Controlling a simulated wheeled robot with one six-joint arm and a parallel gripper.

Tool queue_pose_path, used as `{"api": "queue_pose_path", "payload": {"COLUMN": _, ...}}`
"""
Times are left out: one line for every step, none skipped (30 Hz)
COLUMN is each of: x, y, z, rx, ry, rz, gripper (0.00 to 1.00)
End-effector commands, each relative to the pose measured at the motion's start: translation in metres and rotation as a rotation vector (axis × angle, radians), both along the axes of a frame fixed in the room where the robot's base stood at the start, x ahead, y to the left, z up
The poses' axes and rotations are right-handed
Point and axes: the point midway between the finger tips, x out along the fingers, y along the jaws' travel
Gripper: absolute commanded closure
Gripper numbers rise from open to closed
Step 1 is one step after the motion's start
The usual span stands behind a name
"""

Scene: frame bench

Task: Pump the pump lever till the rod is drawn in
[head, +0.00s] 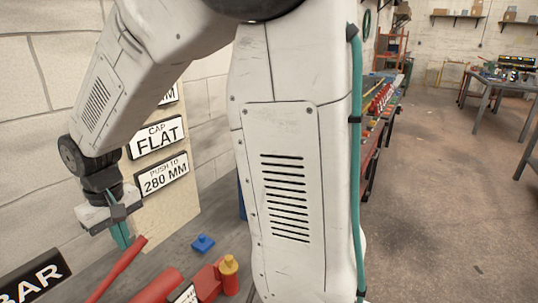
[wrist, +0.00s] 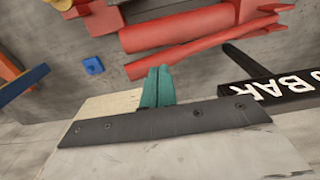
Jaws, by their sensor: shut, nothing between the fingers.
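The pump lever is a long red bar (head: 118,268) at the lower left of the head view, its upper end close beside my gripper. My gripper (head: 124,242) is shut and empty, its teal fingers pointing down. In the wrist view the shut fingertips (wrist: 160,70) lie against the picture of the lever (wrist: 205,43), near its left end; I cannot tell whether they touch. A thick red cylinder (head: 157,286) runs beside the lever and also shows in the wrist view (wrist: 180,30). I cannot make out the rod clearly.
A yellow-topped part (head: 229,265) and a small blue block (head: 203,244) are on the grey bench. A black "BAR" sign (head: 35,277) stands at the left. A board with "CAP FLAT" (head: 157,137) and "PUSH TO 280 MM" (head: 163,174) signs stands behind my gripper.

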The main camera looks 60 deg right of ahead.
Motion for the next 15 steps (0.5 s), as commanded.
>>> {"api": "queue_pose_path", "payload": {"x": 0.0, "y": 0.0, "z": -0.004, "rx": 0.0, "ry": 0.003, "rz": 0.0, "gripper": 1.0}}
{"api": "queue_pose_path", "payload": {"x": 0.0, "y": 0.0, "z": -0.007, "rx": 0.0, "ry": 0.003, "rz": 0.0, "gripper": 1.0}}
{"api": "queue_pose_path", "payload": {"x": -0.001, "y": 0.0, "z": -0.012, "rx": 0.0, "ry": 0.004, "rz": 0.0, "gripper": 1.0}}
{"api": "queue_pose_path", "payload": {"x": -0.001, "y": 0.0, "z": -0.015, "rx": 0.0, "ry": 0.005, "rz": 0.0, "gripper": 1.0}}
{"api": "queue_pose_path", "payload": {"x": -0.001, "y": 0.0, "z": -0.019, "rx": 0.0, "ry": 0.004, "rz": 0.0, "gripper": 1.0}}
{"api": "queue_pose_path", "payload": {"x": 0.0, "y": 0.0, "z": -0.023, "rx": 0.0, "ry": 0.003, "rz": 0.0, "gripper": 1.0}}
{"api": "queue_pose_path", "payload": {"x": -0.001, "y": 0.0, "z": -0.026, "rx": 0.0, "ry": 0.004, "rz": 0.0, "gripper": 1.0}}
{"api": "queue_pose_path", "payload": {"x": -0.001, "y": 0.0, "z": -0.029, "rx": 0.0, "ry": 0.004, "rz": 0.0, "gripper": 1.0}}
{"api": "queue_pose_path", "payload": {"x": 0.0, "y": 0.0, "z": -0.034, "rx": 0.0, "ry": 0.004, "rz": 0.0, "gripper": 1.0}}
{"api": "queue_pose_path", "payload": {"x": -0.001, "y": 0.0, "z": -0.038, "rx": 0.0, "ry": 0.005, "rz": 0.0, "gripper": 1.0}}
{"api": "queue_pose_path", "payload": {"x": -0.001, "y": 0.0, "z": -0.041, "rx": 0.0, "ry": 0.005, "rz": 0.0, "gripper": 1.0}}
{"api": "queue_pose_path", "payload": {"x": -0.001, "y": 0.0, "z": -0.045, "rx": 0.0, "ry": 0.004, "rz": 0.0, "gripper": 1.0}}
{"api": "queue_pose_path", "payload": {"x": -0.001, "y": 0.0, "z": -0.049, "rx": 0.0, "ry": 0.004, "rz": 0.0, "gripper": 1.0}}
{"api": "queue_pose_path", "payload": {"x": -0.001, "y": 0.0, "z": -0.052, "rx": 0.0, "ry": 0.005, "rz": 0.0, "gripper": 1.0}}
{"api": "queue_pose_path", "payload": {"x": -0.001, "y": 0.0, "z": -0.056, "rx": 0.0, "ry": 0.004, "rz": 0.0, "gripper": 1.0}}
